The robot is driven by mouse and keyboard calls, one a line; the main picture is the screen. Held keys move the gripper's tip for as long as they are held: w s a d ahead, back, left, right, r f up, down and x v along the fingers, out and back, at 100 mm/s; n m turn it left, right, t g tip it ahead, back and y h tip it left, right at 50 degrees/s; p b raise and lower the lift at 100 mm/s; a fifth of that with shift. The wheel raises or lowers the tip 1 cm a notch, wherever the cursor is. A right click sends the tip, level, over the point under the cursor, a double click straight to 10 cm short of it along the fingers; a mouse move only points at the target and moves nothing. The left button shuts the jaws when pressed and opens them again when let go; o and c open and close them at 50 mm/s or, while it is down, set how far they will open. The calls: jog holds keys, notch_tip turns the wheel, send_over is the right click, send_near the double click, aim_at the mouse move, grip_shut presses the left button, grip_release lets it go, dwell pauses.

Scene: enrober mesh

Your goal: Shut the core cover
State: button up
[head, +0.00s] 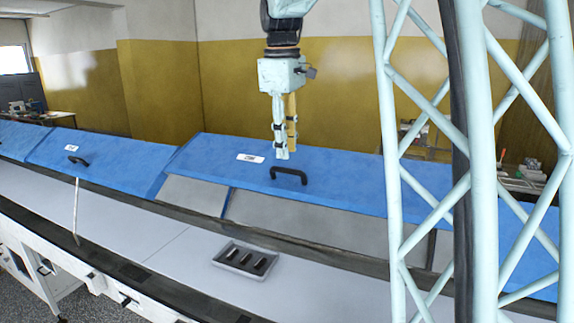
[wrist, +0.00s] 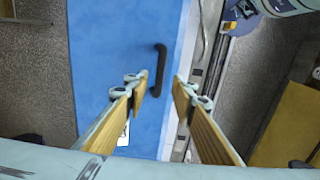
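A blue cover (head: 330,180) with a black handle (head: 289,175) and a small white label (head: 250,158) lies under my gripper; the label is too small to read. Grey panels (head: 310,220) show below its front edge. A second blue cover (head: 105,160), with its own handle (head: 78,160) and label, is on the left. I cannot tell by name which is the core cover. My gripper (head: 286,153) is open and empty, pointing down above the handle, apart from it. In the wrist view, the handle (wrist: 158,70) appears between the spread fingertips (wrist: 160,82), farther away, on the blue cover (wrist: 105,45).
A dark tray (head: 245,259) with several black items sits on the pale ledge (head: 180,245) in front. A thin pale rod (head: 76,212) runs from the left cover down to the ledge. A pale lattice column (head: 480,150) blocks the right side. Space around my gripper is clear.

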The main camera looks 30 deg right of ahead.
aim_at(287, 169)
jog(key=shift+w+d+f, duration=0.1)
jog(key=shift+f, duration=1.35)
jog(key=shift+w+d+f, duration=0.1)
jog(key=shift+f, duration=1.35)
grip_shut()
